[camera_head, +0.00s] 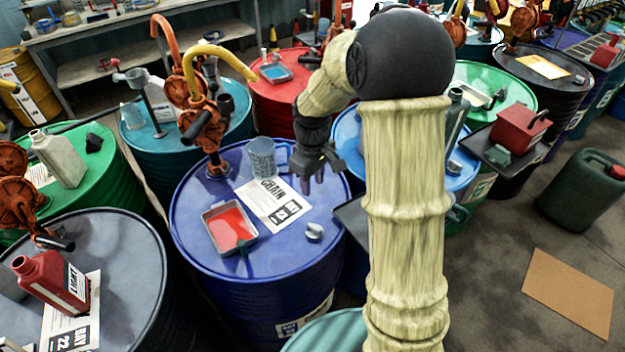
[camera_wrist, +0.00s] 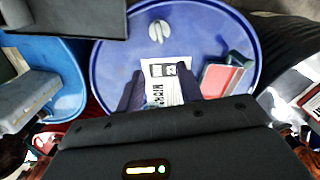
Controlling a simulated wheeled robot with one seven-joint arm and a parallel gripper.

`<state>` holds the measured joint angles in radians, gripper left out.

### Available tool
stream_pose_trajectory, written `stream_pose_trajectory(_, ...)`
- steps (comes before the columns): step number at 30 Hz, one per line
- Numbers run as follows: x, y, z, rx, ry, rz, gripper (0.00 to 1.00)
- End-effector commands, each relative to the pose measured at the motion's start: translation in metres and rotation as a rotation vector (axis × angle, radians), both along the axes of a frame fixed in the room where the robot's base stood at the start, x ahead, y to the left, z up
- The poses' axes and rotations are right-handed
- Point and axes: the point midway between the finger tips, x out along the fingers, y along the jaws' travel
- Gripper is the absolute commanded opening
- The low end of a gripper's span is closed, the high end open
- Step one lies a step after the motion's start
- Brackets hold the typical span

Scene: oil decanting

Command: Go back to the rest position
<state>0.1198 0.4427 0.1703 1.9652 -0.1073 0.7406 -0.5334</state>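My gripper (camera_head: 312,180) hangs above the right part of the dark blue drum (camera_head: 200,256), fingers pointing down. In the wrist view my gripper (camera_wrist: 160,92) has its two fingers apart, with nothing between them but the paper sheet below. On the drum stand a clear measuring jug (camera_head: 261,158) at the back, a printed sheet (camera_head: 268,205), a shallow tray with red liquid (camera_head: 231,227) and a small grey cap (camera_head: 314,231). The cap also shows in the wrist view (camera_wrist: 159,31). My arm hides part of the drums behind it.
Several drums crowd around: a black-topped one (camera_head: 125,245) with a red can (camera_head: 52,280), a green one (camera_head: 100,187) with a pale can (camera_head: 60,158), and a light blue one (camera_head: 350,135). Hand pumps (camera_head: 205,125) rise behind. Open floor lies right, with a cardboard sheet (camera_head: 568,292).

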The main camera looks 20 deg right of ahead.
Motion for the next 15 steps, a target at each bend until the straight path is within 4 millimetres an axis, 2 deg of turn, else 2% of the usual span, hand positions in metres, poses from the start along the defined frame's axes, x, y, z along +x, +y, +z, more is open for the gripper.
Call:
stream_pose_trajectory(10, -0.005, 0.000, 0.002, -0.002, -0.008, -0.018, 0.36)
stream_pose_trajectory(15, -0.035, 0.000, 0.012, -0.002, -0.055, -0.142, 0.36)
